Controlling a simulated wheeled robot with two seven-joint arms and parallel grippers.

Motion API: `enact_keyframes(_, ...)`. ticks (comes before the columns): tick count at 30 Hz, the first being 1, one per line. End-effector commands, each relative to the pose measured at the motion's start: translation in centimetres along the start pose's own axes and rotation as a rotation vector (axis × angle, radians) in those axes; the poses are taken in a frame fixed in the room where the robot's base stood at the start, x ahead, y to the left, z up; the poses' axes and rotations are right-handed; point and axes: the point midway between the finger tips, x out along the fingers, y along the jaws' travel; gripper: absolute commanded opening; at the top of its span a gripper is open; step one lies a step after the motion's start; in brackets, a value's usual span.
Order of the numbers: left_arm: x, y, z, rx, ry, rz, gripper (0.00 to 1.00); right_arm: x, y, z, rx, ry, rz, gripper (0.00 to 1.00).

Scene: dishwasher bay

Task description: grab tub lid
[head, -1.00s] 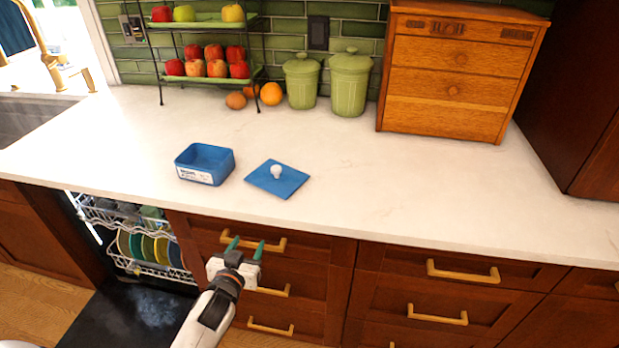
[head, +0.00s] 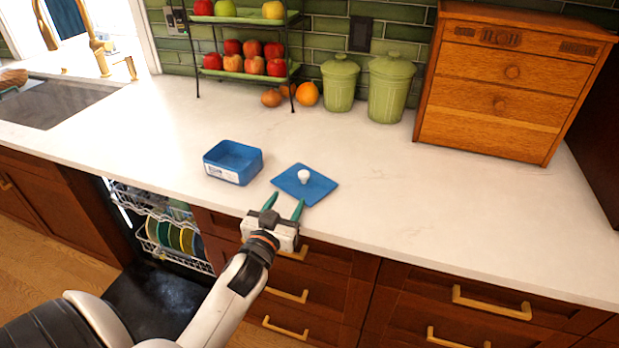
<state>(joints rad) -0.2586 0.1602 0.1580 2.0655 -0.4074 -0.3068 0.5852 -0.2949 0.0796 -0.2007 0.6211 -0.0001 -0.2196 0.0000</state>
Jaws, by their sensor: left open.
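The blue tub lid (head: 318,187) lies flat on the white counter, with a white knob (head: 303,176) in its middle. The open blue tub (head: 234,162) with a white label stands to the left of the lid, apart from it. My left gripper (head: 284,208) is open and empty, its green fingers pointing toward the lid from the counter's front edge. The fingertips are just short of the lid in the picture; whether they touch it is hard to tell. My right gripper is not in view.
Two green canisters (head: 388,88), an orange (head: 307,94) and a fruit rack (head: 244,66) stand at the back. A wooden drawer chest (head: 500,98) stands at back right. An open dishwasher (head: 165,228) with dishes is below left. The counter right of the lid is clear.

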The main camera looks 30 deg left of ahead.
Motion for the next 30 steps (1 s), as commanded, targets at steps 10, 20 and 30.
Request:
enact_keyframes(10,5.2,0.0,0.2,0.0,-0.002,0.0,0.51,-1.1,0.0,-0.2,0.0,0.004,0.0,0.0)
enact_keyframes(20,8.1,0.0,0.1,0.001,0.0,0.0,0.51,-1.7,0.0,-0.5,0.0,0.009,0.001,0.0)
enact_keyframes(30,11.9,-0.1,-0.2,0.001,0.001,0.0,0.51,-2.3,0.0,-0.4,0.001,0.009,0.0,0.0)
